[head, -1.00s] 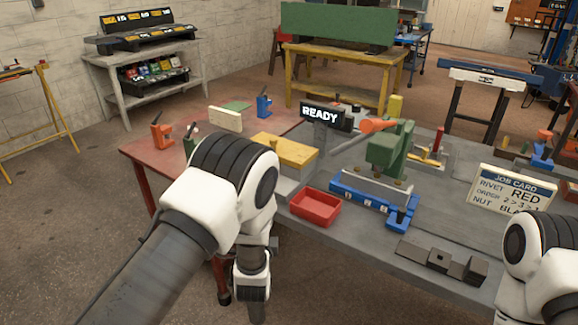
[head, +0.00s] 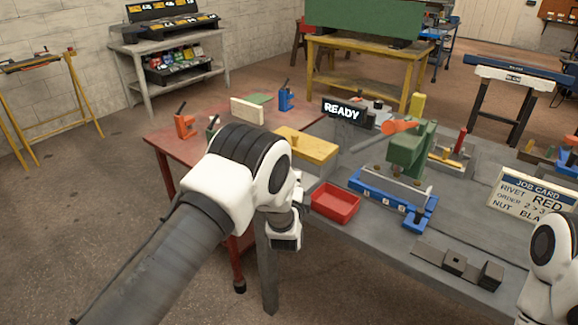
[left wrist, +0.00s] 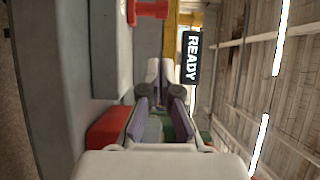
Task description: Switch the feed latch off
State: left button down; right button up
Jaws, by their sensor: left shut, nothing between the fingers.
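I cannot tell for sure which part is the feed latch. On the red table stand three small lever devices: an orange one (head: 184,125), a green one (head: 212,126) partly hidden by my arm, and a blue one (head: 286,97). Their labels are not legible. My left gripper (left wrist: 168,76) is shut and empty in the left wrist view. In the head view my left arm hangs before the bench's front left corner, with its wrist low beside the red bin. The lit READY sign (head: 342,111) also shows in the left wrist view (left wrist: 191,57). My right gripper is out of view.
A red bin (head: 336,203), a yellow-topped block (head: 306,146), a blue fixture (head: 390,196) and a green press with an orange handle (head: 408,150) crowd the grey bench (head: 372,243). A job card (head: 530,195) stands at right. Open floor lies at left.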

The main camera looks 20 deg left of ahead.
pick_arm(q)
jog(key=w+a, duration=0.1)
jog(key=w, duration=0.1)
jog(key=w+a+p, duration=0.1)
jog(key=w, duration=0.1)
jog(key=shift+a+r, duration=0.1)
jog(key=shift+a, duration=0.25)
jog(key=shift+w+a, duration=0.2)
jog(key=shift+a, duration=0.3)
jog(key=w+a+b, duration=0.1)
jog(key=a, duration=0.1)
jog(key=a+b, duration=0.1)
jog(key=a, duration=0.2)
jog(key=w+a+b, duration=0.1)
jog(key=a+b, duration=0.1)
jog(key=shift+w+a+f, duration=0.25)
jog(key=shift+w, duration=0.1)
jog(key=shift+w+a+r, duration=0.1)
jog(key=shift+a+r, duration=0.05)
jog(key=shift+a, duration=0.15)
